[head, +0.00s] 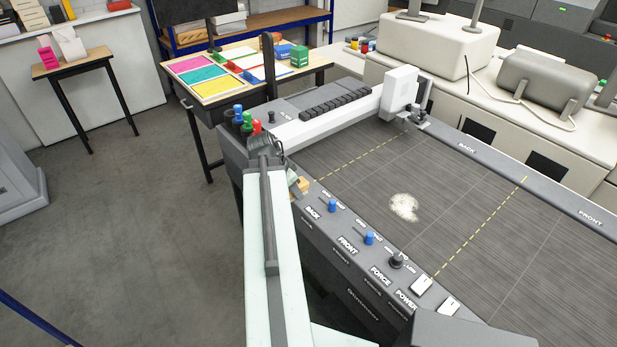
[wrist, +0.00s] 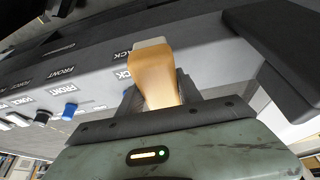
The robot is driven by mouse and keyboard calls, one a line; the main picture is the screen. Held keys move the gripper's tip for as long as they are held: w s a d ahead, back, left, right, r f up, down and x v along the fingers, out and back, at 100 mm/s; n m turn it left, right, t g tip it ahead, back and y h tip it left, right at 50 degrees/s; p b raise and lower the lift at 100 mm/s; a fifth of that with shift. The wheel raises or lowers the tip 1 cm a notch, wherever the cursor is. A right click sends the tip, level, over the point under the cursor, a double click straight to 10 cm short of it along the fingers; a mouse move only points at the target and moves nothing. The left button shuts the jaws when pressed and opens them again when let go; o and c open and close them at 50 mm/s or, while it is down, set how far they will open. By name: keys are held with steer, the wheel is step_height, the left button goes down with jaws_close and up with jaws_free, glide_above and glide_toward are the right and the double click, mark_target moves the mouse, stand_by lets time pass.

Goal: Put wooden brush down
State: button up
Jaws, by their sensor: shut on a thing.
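The wooden brush (wrist: 153,75) shows in the wrist view as a tan wooden body with a pale end, pointing away from my gripper. My gripper (wrist: 155,98) is shut on it, with a dark finger on each side. In the head view only a small tan part of the brush (head: 303,185) shows beside the end of my arm, next to the machine's control edge. My gripper is mostly hidden there behind my arm. I cannot tell whether the brush touches the machine.
A grey flatbed machine (head: 465,190) has a pale patch (head: 404,207) on its bed. Blue knobs (head: 369,238) and a black knob (head: 396,260) stand up along its near edge. A white gantry (head: 330,117) crosses the bed. A table with coloured sheets (head: 205,80) stands behind. The floor at left is clear.

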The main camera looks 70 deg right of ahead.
steer(key=d, duration=0.7)
steer(key=d+f+b, duration=0.1)
steer(key=d, duration=0.3)
steer(key=shift+w+d, duration=0.2)
steer(key=shift+d, duration=0.05)
step_height(320, 180, down, 4)
steer(key=b, duration=0.4)
steer(key=shift+s, duration=0.15)
steer(key=shift+w+a+r, duration=0.1)
steer(key=shift+w+r, duration=0.1)
steer(key=shift+r, duration=0.05)
steer(key=shift+f, duration=0.3)
steer(key=o, duration=1.2)
steer(key=shift+a, duration=0.15)
steer(key=shift+s, duration=0.1)
steer(key=shift+r, duration=0.15)
